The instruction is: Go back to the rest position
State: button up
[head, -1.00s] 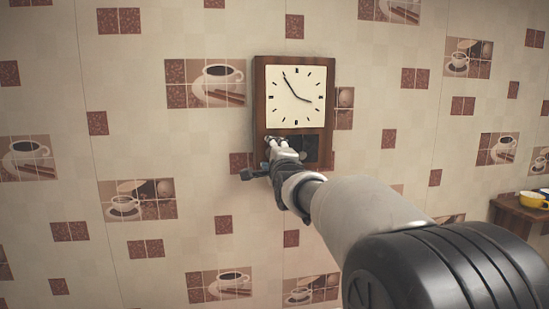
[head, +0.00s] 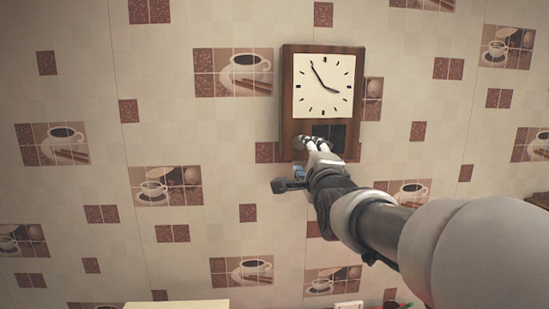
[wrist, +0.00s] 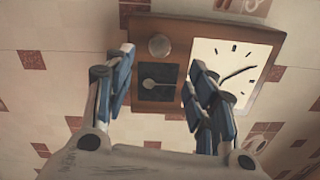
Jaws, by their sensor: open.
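My gripper (head: 303,162) is raised in front of the wall, just below and in front of a wooden wall clock (head: 287,105) in the head view. In the wrist view my gripper (wrist: 160,85) shows its two blue-padded fingers wide apart with nothing between them. Beyond the fingers is the clock's brown case (wrist: 170,28), with a dark window holding a round pendulum shape and a white dial partly behind the right finger. I cannot tell how far the fingertips are from the clock.
The wall (head: 85,180) is tiled in cream with coffee-cup pictures and dark red squares. A pale yellow surface (head: 178,306) shows at the bottom edge, with small coloured things right of it. A brown edge (head: 540,199) is at the far right. The left side is clear.

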jog(key=s+f+n+g, duration=0.4)
jog(key=s+f+n, duration=0.2)
jog(key=s+f, duration=0.3)
jog(key=s+f+n+g, duration=0.5)
jog(key=s+f+n, duration=0.2)
jog(key=s, duration=1)
jog(key=s+f+n+g, duration=0.4)
jog(key=s+f+n, duration=0.2)
jog(key=s+f, duration=0.4)
jog(key=s, duration=0.2)
jog(key=shift+s+f+n+g, duration=0.3)
jog(key=shift+s+n+g, duration=0.1)
jog(key=shift+d, duration=0.1)
jog(key=n+t+p, duration=0.2)
jog(key=t+p, duration=1.1)
send_near(300, 145)
jog(key=shift+y, duration=0.3)
jog(key=w+p, duration=0.2)
jog(key=w, duration=0.8)
jog(key=shift+w+f, duration=0.15)
